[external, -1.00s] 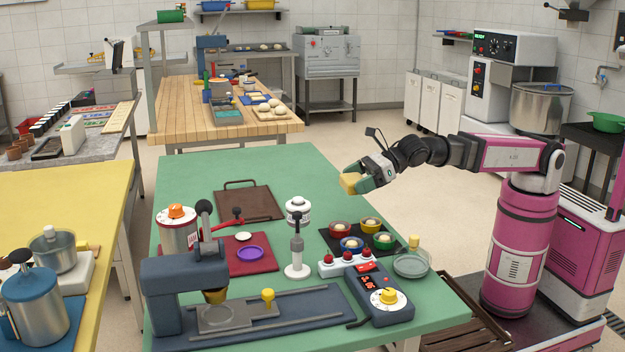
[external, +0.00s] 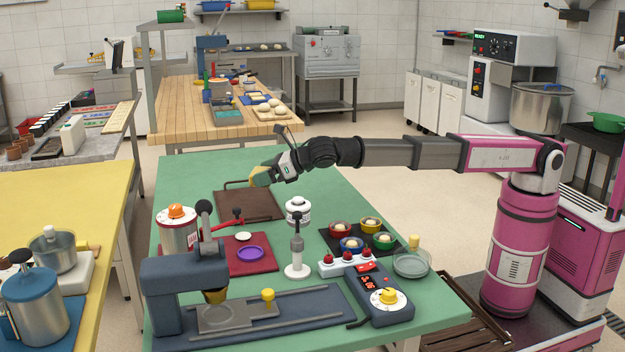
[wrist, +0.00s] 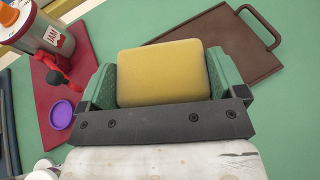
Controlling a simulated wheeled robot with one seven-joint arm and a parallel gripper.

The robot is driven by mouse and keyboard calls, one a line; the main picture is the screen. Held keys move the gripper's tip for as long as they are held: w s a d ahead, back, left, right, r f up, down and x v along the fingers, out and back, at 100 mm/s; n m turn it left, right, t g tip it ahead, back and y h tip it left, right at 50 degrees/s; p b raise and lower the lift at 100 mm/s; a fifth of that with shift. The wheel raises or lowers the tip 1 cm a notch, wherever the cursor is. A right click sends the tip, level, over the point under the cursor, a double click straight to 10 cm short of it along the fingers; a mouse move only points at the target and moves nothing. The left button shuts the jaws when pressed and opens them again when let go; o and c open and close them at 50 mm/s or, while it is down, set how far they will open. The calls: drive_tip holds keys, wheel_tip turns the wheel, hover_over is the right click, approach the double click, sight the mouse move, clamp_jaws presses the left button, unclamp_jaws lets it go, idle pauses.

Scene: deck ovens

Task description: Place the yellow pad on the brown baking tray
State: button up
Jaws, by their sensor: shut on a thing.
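The yellow pad (wrist: 162,73) is held between the two green fingers of my gripper (wrist: 162,80) in the wrist view. In the external view my gripper (external: 262,177) is shut on the pad, which is mostly hidden by the fingers there. My gripper is above the tray's far right part in the external view. In the wrist view the tray (wrist: 250,52) shows beyond and to the right of the pad, partly hidden by it.
A red mat (external: 262,267) with a purple ring (external: 250,254) lies in front of the tray. A jam dispenser (external: 178,232) stands left of the mat. A white-topped stand (external: 298,214) and a dark tray of small bowls (external: 329,240) are to the right.

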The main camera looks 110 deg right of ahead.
hover_over(249, 203)
wheel_tip(249, 203, down, 6)
drive_tip(key=shift+a+r, duration=0.1)
drive_tip(key=shift+r, duration=0.1)
drive_tip(key=shift+f, duration=1.95)
drive_tip(key=shift+f, duration=0.15)
drive_tip(key=o, duration=0.6)
drive_tip(key=v, duration=1.2)
drive_tip(key=shift+r, duration=0.25)
